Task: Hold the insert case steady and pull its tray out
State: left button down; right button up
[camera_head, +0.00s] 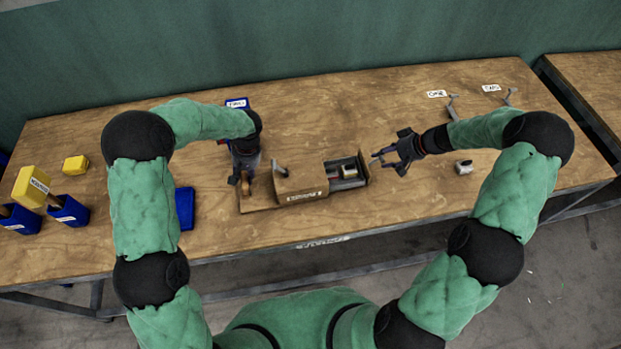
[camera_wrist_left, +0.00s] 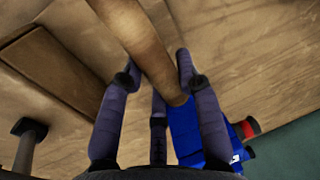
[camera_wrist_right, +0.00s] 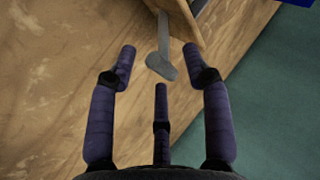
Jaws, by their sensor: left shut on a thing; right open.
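The wooden insert case (camera_head: 300,183) lies near the middle of the table, with a white label on its front. At its right end, an open dark tray section (camera_head: 348,184) shows small pale and dark contents. My left gripper (camera_head: 246,180) is at the case's left end, shut on a wooden bar, which shows between its fingers in the left wrist view (camera_wrist_left: 147,45). My right gripper (camera_head: 380,158) is open and empty, just right of the tray end. In the right wrist view, a grey handle (camera_wrist_right: 163,55) on a wooden panel stands ahead of its open fingers (camera_wrist_right: 160,70), apart from them.
Yellow blocks (camera_head: 76,163) and blue bins (camera_head: 68,211) sit far left. A small metal piece (camera_head: 463,167) lies right; the front table strip is clear.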

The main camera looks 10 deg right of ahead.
jog(key=v, duration=1)
jog(key=shift+d+r, duration=0.2)
jog(key=shift+r, duration=0.1)
jog(key=shift+s, duration=0.1)
pick_arm(q)
jog(key=c, duration=0.8)
grip_release()
